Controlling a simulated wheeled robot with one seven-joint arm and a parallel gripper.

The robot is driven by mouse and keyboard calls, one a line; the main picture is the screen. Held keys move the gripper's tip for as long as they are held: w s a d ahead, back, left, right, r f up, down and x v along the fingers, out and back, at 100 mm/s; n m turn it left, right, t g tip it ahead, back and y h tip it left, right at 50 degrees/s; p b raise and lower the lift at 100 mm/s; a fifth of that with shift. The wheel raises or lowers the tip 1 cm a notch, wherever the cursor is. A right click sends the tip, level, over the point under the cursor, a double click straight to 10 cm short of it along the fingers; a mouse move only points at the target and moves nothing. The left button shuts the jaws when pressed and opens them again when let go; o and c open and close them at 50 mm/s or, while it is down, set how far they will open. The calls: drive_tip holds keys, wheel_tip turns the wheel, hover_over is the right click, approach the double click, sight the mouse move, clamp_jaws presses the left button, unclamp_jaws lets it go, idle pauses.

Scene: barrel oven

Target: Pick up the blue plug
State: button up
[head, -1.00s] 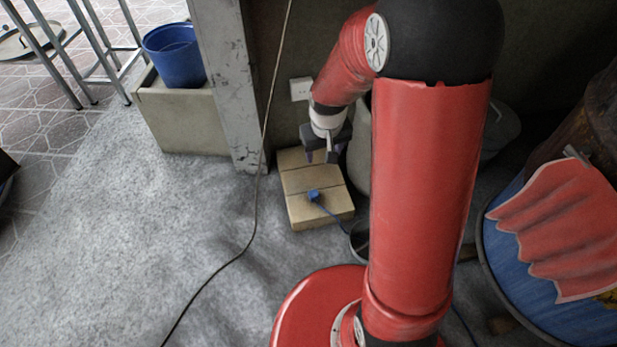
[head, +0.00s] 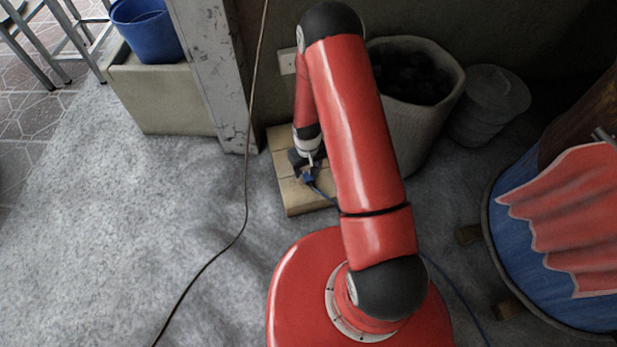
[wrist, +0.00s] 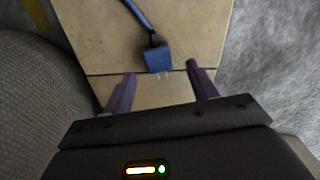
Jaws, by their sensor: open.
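The blue plug (wrist: 157,58) lies on a tan block (wrist: 85,25), its metal pins pointing toward my gripper and its blue cord running away at the top of the wrist view. My gripper (wrist: 160,75) is open and empty, with one purple finger on each side of the line to the plug. The plug sits just ahead of the gap between the fingertips. In the head view, the plug (head: 309,177) is partly hidden beside my gripper (head: 303,168), which is low over the tan block (head: 295,205).
A grey bin (head: 430,120) with dark contents stands right of the block. A wall socket (head: 288,62) is behind. A blue bucket (head: 148,30) sits on a ledge at left. A blue barrel (head: 535,240) is at right. A dark cable crosses the open floor at left.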

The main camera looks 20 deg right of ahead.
sight(309, 178)
drive_tip(key=shift+f, duration=1.5)
drive_tip(key=shift+c, duration=0.5)
clamp_jaws()
